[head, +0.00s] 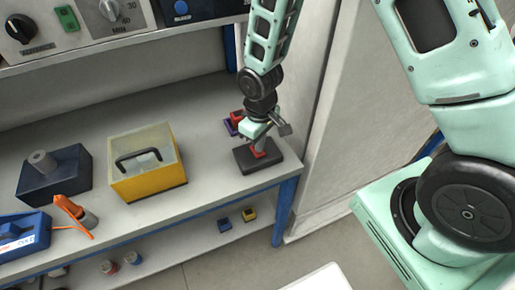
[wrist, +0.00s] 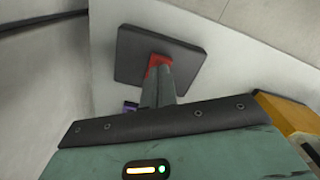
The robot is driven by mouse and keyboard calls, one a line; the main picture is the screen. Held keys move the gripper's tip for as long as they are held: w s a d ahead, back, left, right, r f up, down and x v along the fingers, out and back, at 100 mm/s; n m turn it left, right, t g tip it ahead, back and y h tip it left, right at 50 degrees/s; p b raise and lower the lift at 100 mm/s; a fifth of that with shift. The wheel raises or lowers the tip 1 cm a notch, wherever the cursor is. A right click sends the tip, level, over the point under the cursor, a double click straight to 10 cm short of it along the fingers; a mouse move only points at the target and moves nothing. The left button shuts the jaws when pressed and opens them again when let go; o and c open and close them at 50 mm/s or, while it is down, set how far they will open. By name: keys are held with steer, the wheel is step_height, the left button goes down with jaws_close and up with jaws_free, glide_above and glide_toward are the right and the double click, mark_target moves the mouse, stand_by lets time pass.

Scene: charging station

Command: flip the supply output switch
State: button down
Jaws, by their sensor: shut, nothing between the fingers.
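My gripper (head: 259,147) is shut and points down over the right end of the bench. In the wrist view its fingers (wrist: 160,85) are together, tips at a red piece (wrist: 153,63) on a dark flat base (wrist: 133,47). The base (head: 244,160) and red piece (head: 258,154) also show in the head view; whether the tips touch the red piece I cannot tell. A grey panel (head: 42,38) on the upper shelf at left carries a green switch (head: 66,18) and a black knob (head: 20,27). No label shows which part is the supply output switch.
A yellow case (head: 150,187) with a clear lid stands mid-bench. A dark blue block (head: 55,174) and an orange-handled tool (head: 72,209) lie left. Red and purple pieces (head: 235,122) sit behind my gripper. A pale wall (head: 330,110) rises at right. Bench space beside the case is clear.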

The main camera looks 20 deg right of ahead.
steer(key=shift+f+b, duration=0.65)
steer(key=shift+f, duration=0.25)
stand_by(0.3)
steer(key=shift+r, duration=0.1)
steer(key=shift+r+p, duration=2.95)
steer(key=shift+r, duration=0.55)
steer(key=s+a+r, duration=0.3)
steer(key=s+r, duration=0.1)
steer(key=r, duration=0.2)
steer(key=s+a+r, duration=0.3)
steer(key=s+r, duration=0.1)
steer(key=r, duration=0.2)
steer(key=s+r+n, duration=0.1)
steer(key=s+r, duration=0.7)
steer(key=s, duration=0.4)
steer(key=shift+a+n+y, duration=0.15)
steer(key=shift+n+y, duration=0.15)
steer(key=shift+n, duration=0.1)
